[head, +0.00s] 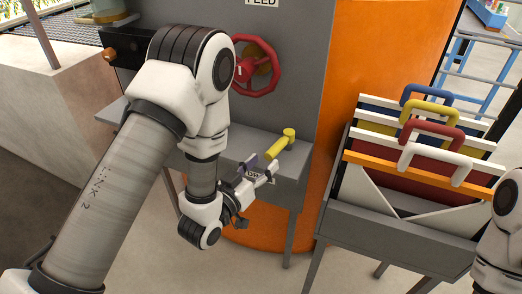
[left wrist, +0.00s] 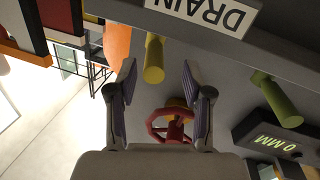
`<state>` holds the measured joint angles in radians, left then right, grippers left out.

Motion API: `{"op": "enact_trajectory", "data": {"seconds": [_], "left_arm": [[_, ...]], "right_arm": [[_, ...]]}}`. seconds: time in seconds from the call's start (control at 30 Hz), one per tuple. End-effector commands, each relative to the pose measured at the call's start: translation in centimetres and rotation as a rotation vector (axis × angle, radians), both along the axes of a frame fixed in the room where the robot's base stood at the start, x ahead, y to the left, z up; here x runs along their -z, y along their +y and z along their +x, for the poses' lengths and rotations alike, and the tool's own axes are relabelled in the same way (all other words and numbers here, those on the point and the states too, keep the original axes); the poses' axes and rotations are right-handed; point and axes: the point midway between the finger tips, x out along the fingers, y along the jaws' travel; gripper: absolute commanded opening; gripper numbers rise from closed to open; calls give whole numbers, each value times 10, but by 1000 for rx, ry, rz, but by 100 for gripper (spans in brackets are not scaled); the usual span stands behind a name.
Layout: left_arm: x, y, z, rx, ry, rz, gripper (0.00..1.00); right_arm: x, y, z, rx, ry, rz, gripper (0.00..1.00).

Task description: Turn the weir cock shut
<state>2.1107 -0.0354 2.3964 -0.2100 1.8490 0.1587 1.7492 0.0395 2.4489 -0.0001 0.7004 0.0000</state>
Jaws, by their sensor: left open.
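A yellow lever handle (head: 276,147) sticks out over the grey ledge; in the left wrist view, the yellow handle (left wrist: 154,62) shows between my fingertips. My left gripper (head: 262,170) is open and empty, its fingers pointing at this handle, with no clear contact. A DRAIN label (left wrist: 201,14) is near the yellow handle. A green handle (left wrist: 277,100) stands to the right in the wrist view. No weir label is readable, so I cannot tell which handle is the weir cock. My right gripper is out of view.
A red handwheel (head: 257,66) is on the grey panel behind my left arm, under a FEED sign (head: 262,2). A display (left wrist: 275,143) reads 0 MM. A rack of coloured handled boards (head: 420,150) stands to the right. An orange column (head: 375,60) is behind.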

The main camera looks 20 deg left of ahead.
Motion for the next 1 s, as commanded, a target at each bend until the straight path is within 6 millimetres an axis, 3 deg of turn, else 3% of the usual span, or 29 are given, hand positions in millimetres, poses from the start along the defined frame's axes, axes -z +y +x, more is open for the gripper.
{"op": "enact_trajectory", "data": {"seconds": [0.17, 0.5, 0.8, 0.93, 1.0], "left_arm": [[-5, -3, 14, 2, -12, 3, 50], [-4, -17, 71, 1, -8, 2, 50], [-2, -18, 77, -1, -5, 2, 50], [-2, -18, 77, -1, -5, 2, 4], [-2, -18, 77, -1, -5, 2, 0]], "right_arm": [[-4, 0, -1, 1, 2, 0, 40], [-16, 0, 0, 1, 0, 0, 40], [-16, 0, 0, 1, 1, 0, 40], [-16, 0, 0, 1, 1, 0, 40], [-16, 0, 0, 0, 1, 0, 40]]}}
